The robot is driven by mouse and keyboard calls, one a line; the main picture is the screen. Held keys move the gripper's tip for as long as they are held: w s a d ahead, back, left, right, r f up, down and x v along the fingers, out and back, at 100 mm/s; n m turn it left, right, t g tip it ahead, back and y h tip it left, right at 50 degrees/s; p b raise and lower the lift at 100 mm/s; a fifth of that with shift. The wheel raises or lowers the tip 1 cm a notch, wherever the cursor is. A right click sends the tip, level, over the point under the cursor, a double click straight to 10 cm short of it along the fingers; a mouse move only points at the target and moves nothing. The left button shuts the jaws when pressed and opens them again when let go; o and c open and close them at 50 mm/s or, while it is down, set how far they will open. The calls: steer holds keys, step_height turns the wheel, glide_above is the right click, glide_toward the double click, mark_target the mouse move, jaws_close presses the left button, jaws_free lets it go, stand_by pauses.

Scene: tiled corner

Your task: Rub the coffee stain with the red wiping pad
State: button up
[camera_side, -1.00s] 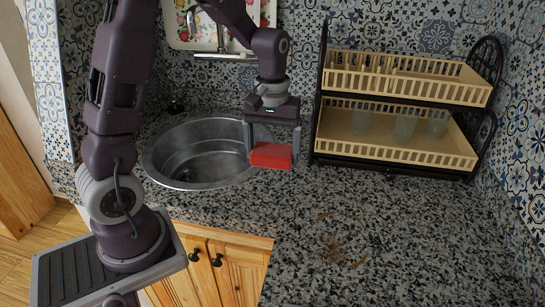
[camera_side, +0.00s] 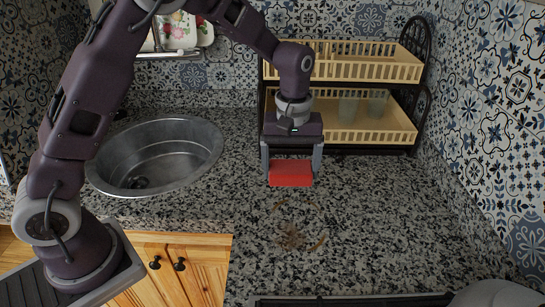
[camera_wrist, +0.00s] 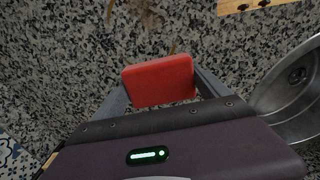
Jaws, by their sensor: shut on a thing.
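The red wiping pad (camera_side: 290,174) is held between the two fingers of my gripper (camera_side: 291,179), which is shut on it. It also shows in the wrist view (camera_wrist: 158,82), between the fingers. The pad looks raised above the speckled granite counter, though the exact gap is hard to tell. The coffee stain (camera_side: 292,237) is a brown smear with thin curved marks around it, on the counter nearer the side camera than the pad. In the wrist view the stain (camera_wrist: 146,14) is at the top edge, beyond the pad and apart from it.
A round steel sink (camera_side: 207,163) lies left of my gripper. A patterned tile wall (camera_side: 500,130) bounds the right. A dark-edged object (camera_side: 350,301) shows at the bottom edge. The counter around the stain is clear.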

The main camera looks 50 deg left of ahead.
mark_target(308, 249)
steer(key=shift+f, duration=3.1)
steer(key=shift+s+d+f, duration=0.35)
steer(key=shift+f, duration=0.2)
steer(key=shift+c, duration=1.3)
steer(key=shift+s+d+f, duration=0.1)
steer(key=shift+s+d, duration=4.4)
steer(key=shift+s, duration=0.05)
steer(key=shift+w+d, duration=0.5)
steer(key=shift+w, duration=0.35)
steer(key=shift+w+a, duration=4.8)
steer(key=shift+w+d, duration=0.5)
steer(key=shift+d, duration=0.1)
steer(key=shift+s+d, duration=0.15)
steer(key=shift+d, duration=0.15)
steer(key=shift+s+d, duration=4.7)
step_height(308, 249, up, 8)
